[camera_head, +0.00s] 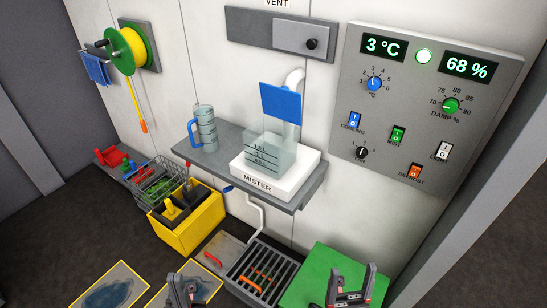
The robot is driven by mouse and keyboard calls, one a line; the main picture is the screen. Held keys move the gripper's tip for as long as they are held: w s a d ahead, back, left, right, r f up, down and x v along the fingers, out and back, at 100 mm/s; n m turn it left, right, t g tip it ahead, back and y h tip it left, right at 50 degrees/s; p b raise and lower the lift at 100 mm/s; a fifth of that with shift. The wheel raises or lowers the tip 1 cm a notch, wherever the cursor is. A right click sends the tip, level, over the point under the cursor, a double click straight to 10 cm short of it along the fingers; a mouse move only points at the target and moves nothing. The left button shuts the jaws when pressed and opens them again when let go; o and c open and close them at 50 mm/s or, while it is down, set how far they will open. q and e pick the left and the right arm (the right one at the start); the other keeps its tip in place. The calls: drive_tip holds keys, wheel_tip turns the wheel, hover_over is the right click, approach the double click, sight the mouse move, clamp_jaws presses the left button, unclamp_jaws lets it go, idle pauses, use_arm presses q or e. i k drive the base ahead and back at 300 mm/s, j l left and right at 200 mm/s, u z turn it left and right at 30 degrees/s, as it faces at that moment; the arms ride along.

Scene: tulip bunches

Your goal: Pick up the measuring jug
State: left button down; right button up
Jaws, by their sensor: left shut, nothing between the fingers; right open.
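The measuring jug (207,131) is a clear grey, marked cylinder with a blue handle on its left side. It stands upright on the left part of the grey wall shelf (222,163), left of the mister. My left gripper (184,287) is shut and empty at the bottom edge of the view, well below and in front of the shelf. My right gripper (352,278) is open and empty at the bottom right, in front of the green mat. Neither gripper touches the jug.
A white mister (252,181) with a clear marked tank stands on the shelf, right of the jug. Below are a yellow caddy (205,222), a wire basket (150,192), a floor drain grate (240,283) and a green mat (318,262). A control panel (485,110) is at right.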

sight(202, 133)
drive_tip(key=i+j, duration=0.1)
drive_tip(key=j, duration=0.7)
drive_tip(key=i+j, duration=0.2)
drive_tip(key=i, duration=0.2)
drive_tip(key=i+j, duration=0.15)
drive_tip(key=i, duration=0.25)
drive_tip(key=i+j, duration=0.2)
drive_tip(key=i, duration=0.15)
drive_tip(key=z, duration=0.05)
